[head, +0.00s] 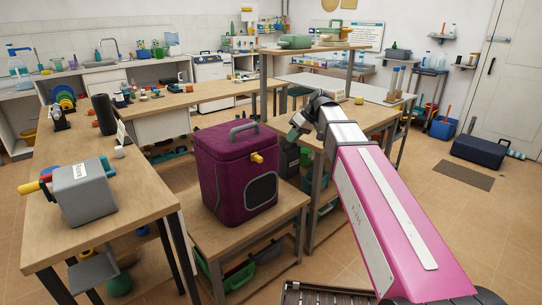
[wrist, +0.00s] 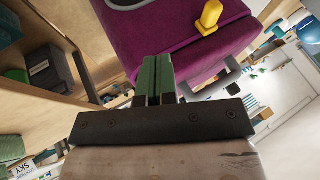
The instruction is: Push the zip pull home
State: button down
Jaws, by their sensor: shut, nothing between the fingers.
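A purple soft bag (head: 216,170) with a grey carry handle stands upright on a low wooden table. Its yellow zip pull (head: 257,158) sticks out near the top of the front face. In the wrist view the pull (wrist: 208,17) shows at the top, on the purple cloth (wrist: 150,35). My gripper (head: 296,127) is to the right of the bag in the head view, apart from the pull. In the wrist view the green fingers of my gripper (wrist: 158,62) are together and empty, below and left of the pull. The zip's end is not clear.
The low table (head: 225,238) has bare wood in front of the bag. A workbench (head: 130,190) with a grey box (head: 84,194) stands at left. A taller wooden table (head: 377,115) stands behind my gripper. A dark blue case (head: 478,151) lies on the floor at right.

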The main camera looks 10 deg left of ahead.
aim_at(257, 158)
jog(key=s+a+f, duration=0.4)
jog(key=a+f, duration=0.1)
jog(key=a, duration=0.4)
jog(key=shift+s+a+f+n, duration=0.2)
jog(key=shift+a+f+n, duration=0.05)
jog(key=shift+f+n, duration=0.15)
jog(key=s+a, duration=0.6)
jog(key=s, duration=0.1)
jog(key=shift+s, duration=0.15)
dwell(0.5)
